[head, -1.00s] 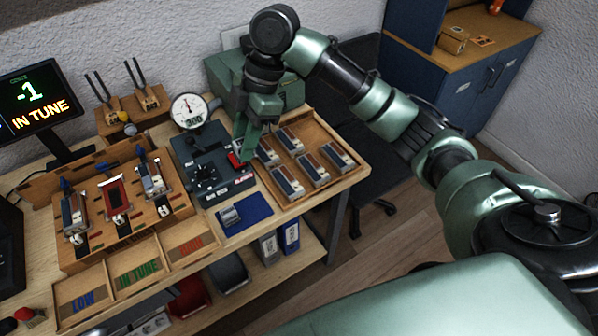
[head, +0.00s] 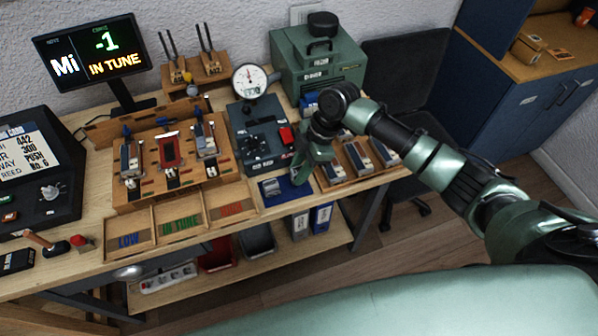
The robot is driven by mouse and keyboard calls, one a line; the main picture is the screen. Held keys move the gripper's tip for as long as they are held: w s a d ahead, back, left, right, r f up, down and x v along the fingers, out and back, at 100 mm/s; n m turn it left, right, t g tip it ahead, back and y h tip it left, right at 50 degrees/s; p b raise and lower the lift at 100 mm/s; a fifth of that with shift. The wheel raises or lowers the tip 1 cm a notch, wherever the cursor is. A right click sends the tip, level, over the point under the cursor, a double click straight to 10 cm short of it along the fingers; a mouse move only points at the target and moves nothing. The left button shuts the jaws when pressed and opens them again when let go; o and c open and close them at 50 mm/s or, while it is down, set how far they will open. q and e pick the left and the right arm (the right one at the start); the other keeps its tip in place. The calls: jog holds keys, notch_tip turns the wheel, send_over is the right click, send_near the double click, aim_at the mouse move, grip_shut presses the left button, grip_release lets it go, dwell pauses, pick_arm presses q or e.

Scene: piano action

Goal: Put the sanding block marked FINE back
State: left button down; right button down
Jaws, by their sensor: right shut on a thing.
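My right gripper (head: 299,178) points down at the right edge of the blue mat (head: 297,196), beside the wooden tray. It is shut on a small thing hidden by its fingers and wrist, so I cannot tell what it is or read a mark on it. A small grey block (head: 270,187) lies on the left part of the mat, left of the gripper and apart from it. I cannot read FINE on any block. My left gripper is not in view.
The wooden tray (head: 345,186) with several blocks lies right of the mat, partly behind my arm. Sorting bins (head: 180,226) are at the front left.

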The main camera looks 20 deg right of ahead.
notch_tip(320, 180, down, 2)
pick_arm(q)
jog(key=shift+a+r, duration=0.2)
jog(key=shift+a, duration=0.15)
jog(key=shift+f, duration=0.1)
pick_arm(e)
jog(key=shift+f, duration=0.2)
jog(key=c, duration=1.1)
grip_release()
jog(key=shift+r, duration=0.15)
pick_arm(q)
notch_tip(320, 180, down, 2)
jog(key=shift+b, duration=1)
pick_arm(e)
jog(key=v, duration=1.2)
